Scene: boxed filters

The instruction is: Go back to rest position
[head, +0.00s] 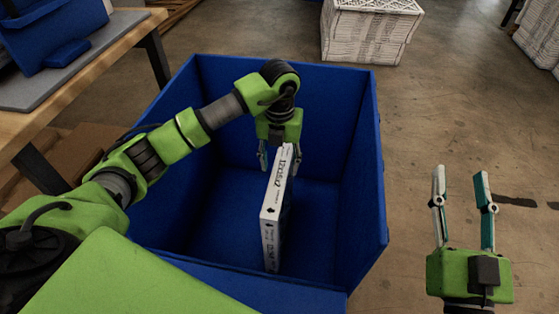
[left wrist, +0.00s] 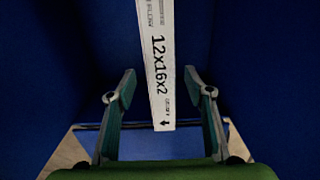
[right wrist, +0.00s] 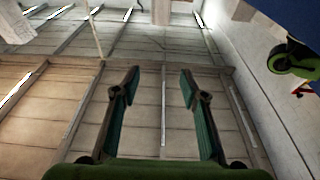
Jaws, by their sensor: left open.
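My left gripper (head: 278,155) is inside the large blue bin (head: 368,170), above its floor. Its fingers are open on either side of the top end of a thin white filter box (head: 275,215). The box stands on its narrow edge in the bin. In the left wrist view the box (left wrist: 157,60), printed 12x16x2, lies between and beyond the open fingers (left wrist: 163,105), with gaps on both sides. My right gripper (head: 463,190) is open and empty, outside the bin to the right. The right wrist view shows its fingers (right wrist: 160,88) apart with nothing between them.
A wooden table (head: 75,85) with a grey mat and blue items stands at the upper left. A white stacked crate (head: 368,35) is on the floor behind the bin. Another pale stack (head: 540,35) is at the far right. The floor right of the bin is mostly clear.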

